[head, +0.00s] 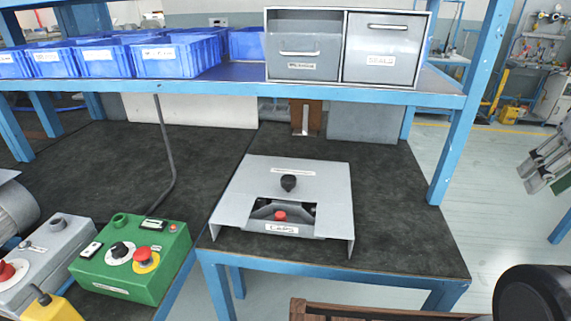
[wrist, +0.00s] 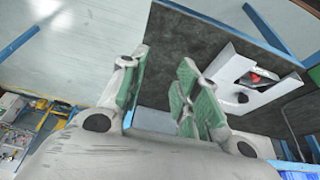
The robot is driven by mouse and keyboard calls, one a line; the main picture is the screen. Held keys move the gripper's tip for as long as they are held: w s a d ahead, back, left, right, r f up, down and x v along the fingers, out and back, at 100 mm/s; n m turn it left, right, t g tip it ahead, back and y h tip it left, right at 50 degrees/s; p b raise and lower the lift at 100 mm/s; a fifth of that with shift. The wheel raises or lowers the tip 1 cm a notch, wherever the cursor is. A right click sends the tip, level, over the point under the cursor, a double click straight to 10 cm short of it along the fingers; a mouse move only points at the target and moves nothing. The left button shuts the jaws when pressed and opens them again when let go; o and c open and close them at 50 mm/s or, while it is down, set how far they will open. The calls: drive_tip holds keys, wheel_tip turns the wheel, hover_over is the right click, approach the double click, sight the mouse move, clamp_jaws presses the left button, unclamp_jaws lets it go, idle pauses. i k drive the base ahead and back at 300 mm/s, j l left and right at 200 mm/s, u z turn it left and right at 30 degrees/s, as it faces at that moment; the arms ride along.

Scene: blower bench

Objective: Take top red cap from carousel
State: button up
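The carousel is a grey metal housing (head: 315,185) labelled "CAPS", standing on the dark bench top. A red cap (head: 280,215) shows in the opening at its front. A black knob (head: 289,183) sits on its upper face. In the wrist view the housing (wrist: 222,70) is at the upper right, with the red cap (wrist: 256,78) in its opening. My gripper (wrist: 160,85) is open, with green-padded fingers apart and nothing between them. In the head view my gripper (head: 540,165) is at the far right edge, off the bench and well away from the cap.
A green control box (head: 130,262) with a red button and a grey box (head: 45,250) stand at the left. A blue shelf (head: 235,86) above the bench carries blue bins (head: 175,58) and grey drawers (head: 380,50). A blue post (head: 465,110) rises at the right.

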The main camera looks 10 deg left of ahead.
sight(280, 216)
drive_tip(key=j+u, duration=0.2)
drive_tip(key=u, duration=0.15)
drive_tip(key=i+j+u, duration=0.1)
drive_tip(key=u, duration=0.25)
drive_tip(key=j+u, duration=0.35)
drive_tip(key=i+l, duration=0.05)
drive_tip(key=l, duration=0.05)
